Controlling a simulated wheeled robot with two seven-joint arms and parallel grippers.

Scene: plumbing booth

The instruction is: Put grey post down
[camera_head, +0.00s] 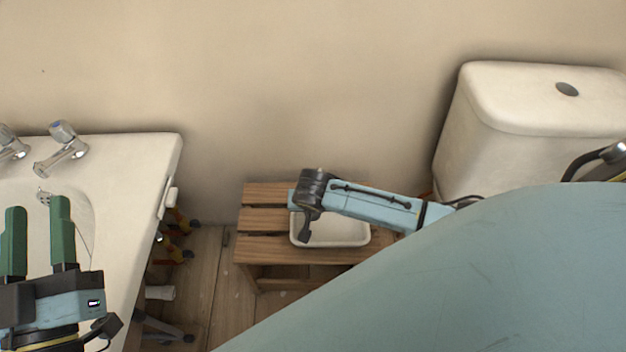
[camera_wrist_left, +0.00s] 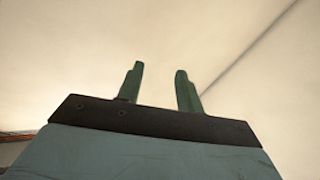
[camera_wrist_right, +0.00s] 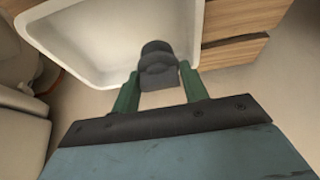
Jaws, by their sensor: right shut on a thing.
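The grey post (camera_wrist_right: 157,66) is a short dark grey piece with a rounded top, seen in the right wrist view. My right gripper (camera_wrist_right: 159,74) is shut on it, with one green finger on each side. The post shows against the white tray (camera_wrist_right: 84,38); I cannot tell whether it touches the tray. In the head view the white tray (camera_head: 362,242) sits on a slatted wooden stool (camera_head: 262,222), and my right wrist covers part of it.
The white sink (camera_head: 150,165) with two chrome taps (camera_head: 63,147) stands at the left. A toilet cistern (camera_head: 530,110) stands at the right. Orange-handled tools (camera_head: 175,245) lie in the gap beside the sink. My right arm hides the lower right.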

